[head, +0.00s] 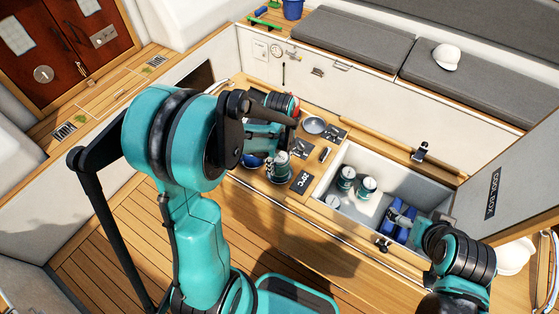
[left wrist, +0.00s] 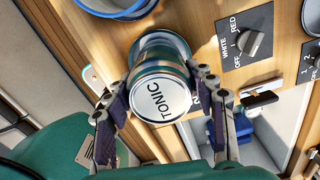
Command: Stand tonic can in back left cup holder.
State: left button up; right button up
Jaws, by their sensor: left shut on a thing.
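The tonic can (left wrist: 160,98) shows its white lid marked TONIC in the left wrist view, between the two fingers of my left gripper (left wrist: 162,88). My left gripper (head: 279,157) is shut on this can (head: 282,168), which looks upright in the head view. The can is at a round cup holder (left wrist: 165,42) in the wooden counter; I cannot tell whether its base rests on the bottom. My right gripper (head: 400,214) is low over the cool box; its fingers are not clear.
The open cool box (head: 418,182) holds two cans (head: 346,178) (head: 366,188) and blue items (head: 405,228). A blue-rimmed round piece (left wrist: 112,8) is beside the held can. Switch panels (left wrist: 245,42) lie on the counter. A bowl (head: 314,125) is farther back.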

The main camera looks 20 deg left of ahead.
pick_arm(q)
jog(key=shift+f, duration=0.25)
jog(key=o, duration=1.6)
jog(key=shift+r, duration=0.1)
